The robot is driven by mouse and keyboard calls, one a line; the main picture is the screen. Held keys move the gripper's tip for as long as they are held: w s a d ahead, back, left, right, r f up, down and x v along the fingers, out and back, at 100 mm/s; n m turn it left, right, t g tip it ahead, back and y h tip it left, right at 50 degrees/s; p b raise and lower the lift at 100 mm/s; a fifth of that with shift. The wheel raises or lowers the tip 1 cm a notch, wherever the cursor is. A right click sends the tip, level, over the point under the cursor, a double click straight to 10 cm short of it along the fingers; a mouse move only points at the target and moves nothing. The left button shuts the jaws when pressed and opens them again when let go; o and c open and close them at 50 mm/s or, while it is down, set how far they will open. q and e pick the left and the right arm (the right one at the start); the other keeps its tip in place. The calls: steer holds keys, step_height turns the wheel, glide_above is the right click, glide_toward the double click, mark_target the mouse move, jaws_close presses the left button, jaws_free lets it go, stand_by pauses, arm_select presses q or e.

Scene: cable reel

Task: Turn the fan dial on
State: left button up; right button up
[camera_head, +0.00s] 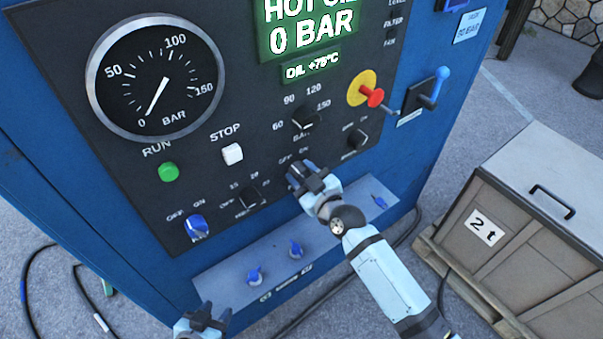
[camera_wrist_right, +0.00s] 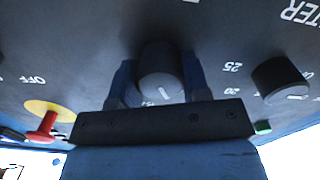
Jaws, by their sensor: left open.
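A black dial (camera_wrist_right: 160,75) with a white pointer line sits between the fingers of my right gripper in the right wrist view. I take it as the fan dial; its label is mostly hidden. The fingers of my right gripper (camera_wrist_right: 160,88) lie close against both its sides, apparently shut on it. In the head view my right gripper (camera_head: 308,176) is at the panel, just under an OFF/ON marking, and covers this dial. My left gripper (camera_head: 204,320) is open and empty at the bottom edge, below the panel.
The black panel (camera_head: 110,180) carries a pressure gauge (camera_head: 155,80), a green RUN button (camera_head: 169,172), a white STOP button (camera_head: 232,153), a blue dial (camera_head: 197,227), other black dials (camera_head: 249,197) and a red knob (camera_head: 373,97). A crate (camera_head: 540,220) stands at right.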

stand_by(0.3)
arm_select(q)
steer(key=shift+r+p, duration=0.3)
steer(key=shift+r, duration=0.05)
arm_select(e)
steer(key=m, duration=0.5)
steer(key=shift+m, duration=0.4)
arm_select(q)
steer(key=shift+r, duration=0.1)
arm_select(e)
steer(key=m, duration=0.5)
steer(key=shift+m, duration=0.7)
steer(key=o, duration=0.9)
